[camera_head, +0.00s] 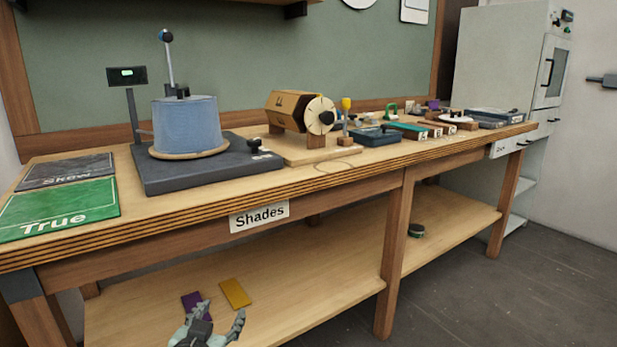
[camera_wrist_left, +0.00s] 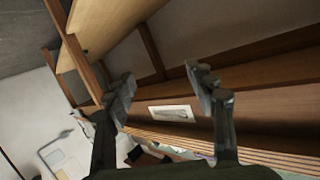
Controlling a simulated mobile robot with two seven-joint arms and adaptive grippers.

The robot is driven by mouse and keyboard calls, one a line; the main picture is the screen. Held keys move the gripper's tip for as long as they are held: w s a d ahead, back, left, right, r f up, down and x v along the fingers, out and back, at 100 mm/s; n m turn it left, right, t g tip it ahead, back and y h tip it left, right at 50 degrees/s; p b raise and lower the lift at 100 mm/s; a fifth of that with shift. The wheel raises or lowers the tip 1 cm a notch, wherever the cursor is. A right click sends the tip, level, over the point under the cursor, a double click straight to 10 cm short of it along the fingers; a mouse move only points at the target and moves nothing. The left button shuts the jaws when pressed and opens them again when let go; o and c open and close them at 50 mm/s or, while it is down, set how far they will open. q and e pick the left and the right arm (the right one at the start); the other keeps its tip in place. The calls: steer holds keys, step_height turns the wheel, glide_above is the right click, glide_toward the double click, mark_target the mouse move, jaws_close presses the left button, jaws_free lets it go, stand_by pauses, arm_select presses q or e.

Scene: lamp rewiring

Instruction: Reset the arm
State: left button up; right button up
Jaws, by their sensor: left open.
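My left gripper (camera_head: 215,328) shows at the bottom of the head view, in front of the bench's lower shelf. Its fingers are spread apart with nothing between them. In the left wrist view the two fingers (camera_wrist_left: 165,95) are wide apart, with the bench's underside and a pale label (camera_wrist_left: 172,113) beyond them. My right gripper is in neither view.
The wooden bench (camera_head: 340,185) bears a blue lampshade (camera_head: 185,125) on a dark base, a wooden drum (camera_head: 290,108), and green True (camera_head: 62,208) and grey Skew mats. Purple (camera_head: 192,303) and yellow (camera_head: 235,293) cards lie on the lower shelf. A grey cabinet (camera_head: 500,60) stands right.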

arm_select(q)
steer(key=s+a+f+g, duration=0.3)
steer(key=s+f, duration=0.5)
steer(key=s, duration=0.1)
steer(key=s+a+f+g+y, duration=0.1)
steer(key=s+a+f+g, duration=0.2)
steer(key=s+f, duration=0.4)
steer(key=s+a+f+n+g+y, duration=0.1)
steer(key=s+a+f+g, duration=0.2)
steer(key=s, duration=1)
step_height(320, 180, down, 6)
steer(key=shift+r+g+p, duration=0.15)
steer(key=shift+g+p, duration=0.25)
steer(key=shift+g, duration=0.7)
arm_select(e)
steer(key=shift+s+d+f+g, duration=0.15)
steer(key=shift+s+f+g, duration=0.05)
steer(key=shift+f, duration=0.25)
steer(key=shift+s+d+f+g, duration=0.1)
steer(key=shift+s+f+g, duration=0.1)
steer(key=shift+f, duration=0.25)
